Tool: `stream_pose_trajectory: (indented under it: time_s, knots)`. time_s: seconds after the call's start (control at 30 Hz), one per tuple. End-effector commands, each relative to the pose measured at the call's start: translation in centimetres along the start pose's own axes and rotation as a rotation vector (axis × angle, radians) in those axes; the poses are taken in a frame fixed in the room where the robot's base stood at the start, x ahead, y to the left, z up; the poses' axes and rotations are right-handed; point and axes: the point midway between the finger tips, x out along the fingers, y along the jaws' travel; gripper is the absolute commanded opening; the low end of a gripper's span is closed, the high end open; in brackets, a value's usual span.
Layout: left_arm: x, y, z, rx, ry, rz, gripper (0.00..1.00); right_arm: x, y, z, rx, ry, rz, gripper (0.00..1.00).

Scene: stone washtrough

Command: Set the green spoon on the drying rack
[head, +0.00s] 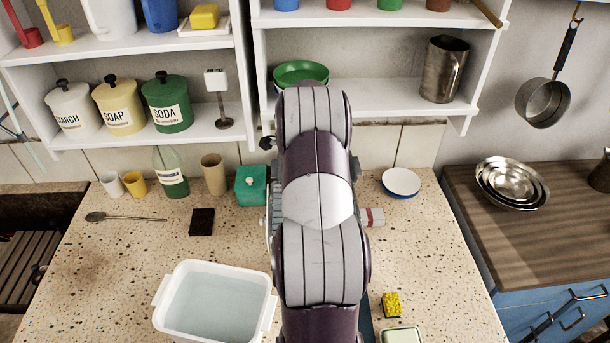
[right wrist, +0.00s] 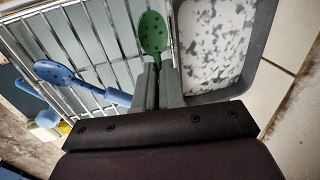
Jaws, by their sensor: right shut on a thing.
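In the right wrist view, my right gripper (right wrist: 158,72) is shut on the handle of the green spoon (right wrist: 152,33), whose bowl has dark holes and points away from the gripper. The bowl shows in front of the right part of the wire drying rack (right wrist: 95,45). I cannot tell whether the spoon touches the wires. A blue spoon with holes (right wrist: 52,72) lies across the rack to the left. In the head view my own arm hides the spoon, the gripper and most of the rack. My left gripper is not in view.
A grey-rimmed tray with a speckled surface (right wrist: 262,85) lies right of the rack in the wrist view. In the head view, a white water basin (head: 270,310), a green box (head: 251,187), a blue-rimmed dish (head: 401,183) and a yellow sponge (head: 391,305) surround my arm.

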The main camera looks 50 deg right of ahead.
Motion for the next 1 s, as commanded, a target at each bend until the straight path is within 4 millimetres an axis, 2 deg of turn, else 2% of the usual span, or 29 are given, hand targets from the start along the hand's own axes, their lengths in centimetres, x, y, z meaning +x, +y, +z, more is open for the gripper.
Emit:
stream_pose_trajectory:
  time_s: [0.03, 0.2, 0.3, 0.63, 0.77, 1.0]
  knots:
    - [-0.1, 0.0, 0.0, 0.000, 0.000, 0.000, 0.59, 0.5, 0.4, 0.0, 0.002, -0.001, 0.010, 0.00]
    - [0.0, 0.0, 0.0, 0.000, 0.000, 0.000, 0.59, 0.8, 0.5, 0.0, 0.003, -0.001, 0.013, 0.00]
    - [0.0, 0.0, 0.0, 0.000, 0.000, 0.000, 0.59, 0.9, 0.5, 0.0, 0.003, -0.001, 0.014, 0.33]
    - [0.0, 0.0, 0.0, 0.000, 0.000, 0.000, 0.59, 0.3, 0.3, 0.0, 0.002, -0.001, 0.007, 0.33]
    - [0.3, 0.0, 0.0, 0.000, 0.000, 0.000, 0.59, -2.0, 0.2, -0.1, 0.001, -0.001, 0.003, 0.33]
    - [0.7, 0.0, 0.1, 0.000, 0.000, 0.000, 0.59, -8.3, 0.2, -0.1, 0.001, -0.001, 0.003, 0.33]
